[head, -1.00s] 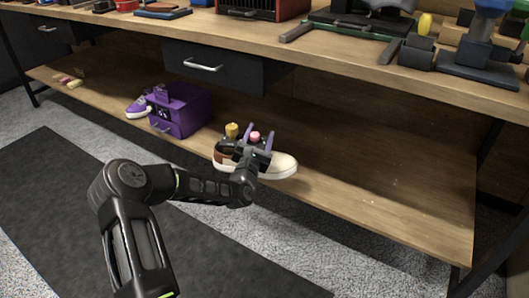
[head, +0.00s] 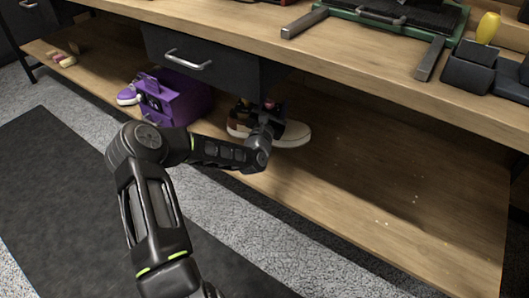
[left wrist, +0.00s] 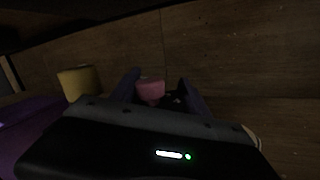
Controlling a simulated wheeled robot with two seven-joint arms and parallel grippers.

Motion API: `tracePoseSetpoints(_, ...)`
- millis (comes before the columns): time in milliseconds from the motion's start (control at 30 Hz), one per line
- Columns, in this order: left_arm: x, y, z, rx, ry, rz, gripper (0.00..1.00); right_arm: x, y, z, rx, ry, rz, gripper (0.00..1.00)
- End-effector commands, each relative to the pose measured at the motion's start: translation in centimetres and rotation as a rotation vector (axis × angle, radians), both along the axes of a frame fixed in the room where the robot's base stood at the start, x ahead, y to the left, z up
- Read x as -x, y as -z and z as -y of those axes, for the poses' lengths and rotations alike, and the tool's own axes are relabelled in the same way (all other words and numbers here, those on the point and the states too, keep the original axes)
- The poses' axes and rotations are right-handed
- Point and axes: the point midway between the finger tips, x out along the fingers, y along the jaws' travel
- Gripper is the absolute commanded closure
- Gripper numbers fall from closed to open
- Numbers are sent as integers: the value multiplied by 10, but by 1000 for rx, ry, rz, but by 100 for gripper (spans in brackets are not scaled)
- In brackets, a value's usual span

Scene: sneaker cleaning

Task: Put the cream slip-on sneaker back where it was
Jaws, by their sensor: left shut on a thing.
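The cream slip-on sneaker (head: 292,136) is over the lower wooden shelf, beneath the bench top. Its pale toe points right and its brown heel points left. My left gripper (head: 268,108) is shut on the sneaker from above; the arm hides its middle. Whether the sole touches the shelf is hard to tell. In the left wrist view the fingers of my left gripper (left wrist: 158,88) stand up dark, and a small cream edge of the sneaker (left wrist: 252,137) shows at right. My right gripper is not in view.
A drawer (head: 200,60) hangs above. A yellow-topped thing (left wrist: 80,82) and a pink-topped thing (left wrist: 150,90) are near the fingers. The shelf's right part is clear.

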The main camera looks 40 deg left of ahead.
Motion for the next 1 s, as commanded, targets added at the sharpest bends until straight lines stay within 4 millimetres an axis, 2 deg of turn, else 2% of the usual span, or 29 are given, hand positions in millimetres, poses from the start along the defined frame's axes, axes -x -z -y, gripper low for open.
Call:
tracePoseSetpoints(67,0,3,0,-2,-1,4,100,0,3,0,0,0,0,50)
tracePoseSetpoints(367,-1,46,0,-1,0,4,100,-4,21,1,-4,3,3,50)
tracePoseSetpoints(767,0,51,0,-3,0,5,100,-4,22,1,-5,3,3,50)
tracePoseSetpoints(1000,0,87,0,-1,0,2,100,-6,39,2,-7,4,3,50)
